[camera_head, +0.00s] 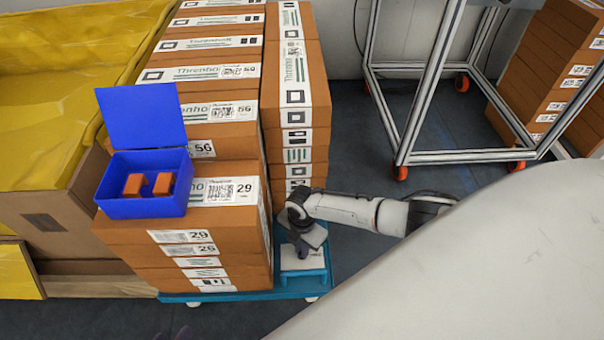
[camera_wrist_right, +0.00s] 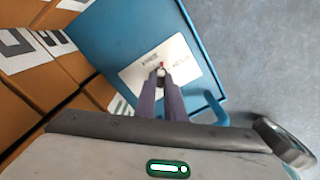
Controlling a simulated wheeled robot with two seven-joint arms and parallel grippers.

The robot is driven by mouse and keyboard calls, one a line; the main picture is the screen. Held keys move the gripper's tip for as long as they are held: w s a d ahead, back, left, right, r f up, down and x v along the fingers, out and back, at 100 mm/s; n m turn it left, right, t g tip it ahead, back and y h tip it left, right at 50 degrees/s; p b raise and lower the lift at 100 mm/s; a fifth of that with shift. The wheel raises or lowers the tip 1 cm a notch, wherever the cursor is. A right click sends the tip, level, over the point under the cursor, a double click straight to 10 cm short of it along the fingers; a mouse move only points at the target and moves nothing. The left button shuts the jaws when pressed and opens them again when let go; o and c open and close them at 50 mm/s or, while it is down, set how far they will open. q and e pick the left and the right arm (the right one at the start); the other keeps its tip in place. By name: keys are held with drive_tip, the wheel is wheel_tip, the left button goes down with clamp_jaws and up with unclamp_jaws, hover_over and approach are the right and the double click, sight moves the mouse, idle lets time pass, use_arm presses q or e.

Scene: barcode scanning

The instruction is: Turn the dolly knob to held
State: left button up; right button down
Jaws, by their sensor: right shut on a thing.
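The teal dolly (camera_head: 235,296) carries stacked cartons, and its corner also shows in the right wrist view (camera_wrist_right: 110,35). A white label plate (camera_wrist_right: 135,75) lies on that corner, with small lettering at its top and right, the right word looking like HELD. The small knob (camera_wrist_right: 161,68) with a red mark sits on the plate, mostly hidden by the fingers; its exact setting is unclear. My right gripper (camera_wrist_right: 163,77) is shut on the knob from above. In the head view my right gripper (camera_head: 302,250) is low over the dolly's front right corner.
Stacked cartons (camera_head: 296,100) stand directly left of and behind my right gripper. A blue open box (camera_head: 145,208) with orange pieces sits on the front stack. A wheeled metal frame (camera_head: 455,157) stands behind right. Bare floor lies right of the dolly.

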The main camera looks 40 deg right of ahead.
drive_tip(key=m, duration=0.2)
drive_tip(key=shift+r+m+p, duration=0.1)
drive_tip(key=shift+m+p, duration=0.3)
drive_tip(key=shift+m, duration=0.9)
drive_tip(key=shift+m+p, duration=0.45)
drive_tip(key=shift+m, duration=1.45)
use_arm(q)
drive_tip(key=shift+s+a+r+n+y+p, duration=0.1)
drive_tip(key=shift+a+n+y+p, duration=0.25)
drive_tip(key=shift+a, duration=0.4)
use_arm(e)
drive_tip(key=shift+d+m, duration=0.1)
drive_tip(key=shift+m, duration=0.5)
use_arm(q)
drive_tip(key=shift+s, duration=0.1)
use_arm(e)
drive_tip(key=c, duration=1.8)
unclamp_jaws()
drive_tip(key=shift+c, duration=0.2)
